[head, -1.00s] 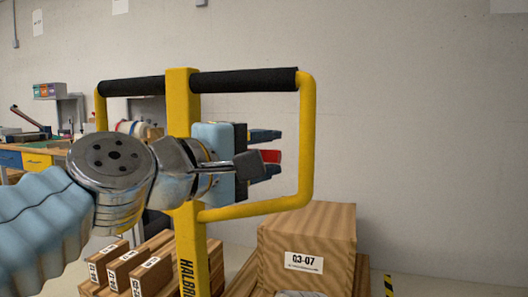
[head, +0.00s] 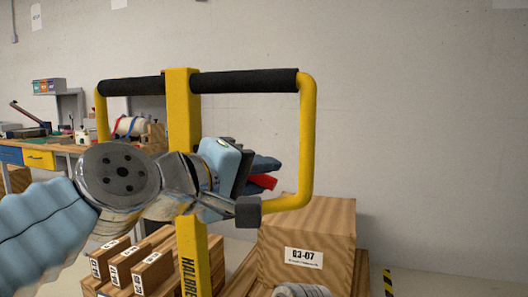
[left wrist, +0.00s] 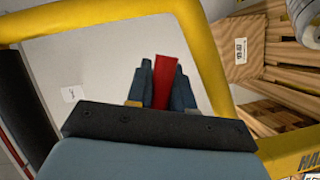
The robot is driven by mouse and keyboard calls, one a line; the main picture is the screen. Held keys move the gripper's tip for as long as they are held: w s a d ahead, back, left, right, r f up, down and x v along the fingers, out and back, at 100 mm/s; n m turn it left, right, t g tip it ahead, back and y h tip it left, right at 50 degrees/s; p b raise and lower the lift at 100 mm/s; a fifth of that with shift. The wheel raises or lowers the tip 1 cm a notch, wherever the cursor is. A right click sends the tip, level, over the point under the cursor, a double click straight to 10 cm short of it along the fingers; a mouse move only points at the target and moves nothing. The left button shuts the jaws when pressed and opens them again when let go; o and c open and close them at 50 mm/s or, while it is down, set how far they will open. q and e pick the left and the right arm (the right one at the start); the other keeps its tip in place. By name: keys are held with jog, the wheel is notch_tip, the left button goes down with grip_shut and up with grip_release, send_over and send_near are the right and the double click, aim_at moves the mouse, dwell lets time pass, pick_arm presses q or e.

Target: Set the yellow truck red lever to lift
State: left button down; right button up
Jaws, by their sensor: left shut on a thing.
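The yellow truck's handle (head: 307,130) stands in front of me, a yellow loop with black grips on a yellow post (head: 183,110). Its red lever (head: 263,182) shows inside the right half of the loop, tilted with its tip down to the right. My left gripper (head: 264,172) reaches across the post and is shut on the red lever. In the left wrist view the red lever (left wrist: 165,82) sits between the two blue fingers (left wrist: 163,92). The lever's base is hidden behind my gripper in the head view. My right gripper is not in view.
A wooden crate labelled 03-07 (head: 325,230) stands below the handle at right. Smaller labelled wooden boxes (head: 125,265) stand at lower left. A workbench with yellow and blue drawers (head: 40,160) is at back left.

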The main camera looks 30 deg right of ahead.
pick_arm(q)
jog(key=shift+w+a+f+m, duration=0.1)
jog(key=shift+f+m, duration=0.2)
jog(key=c, duration=1.1)
grip_release()
jog(key=shift+f, duration=0.1)
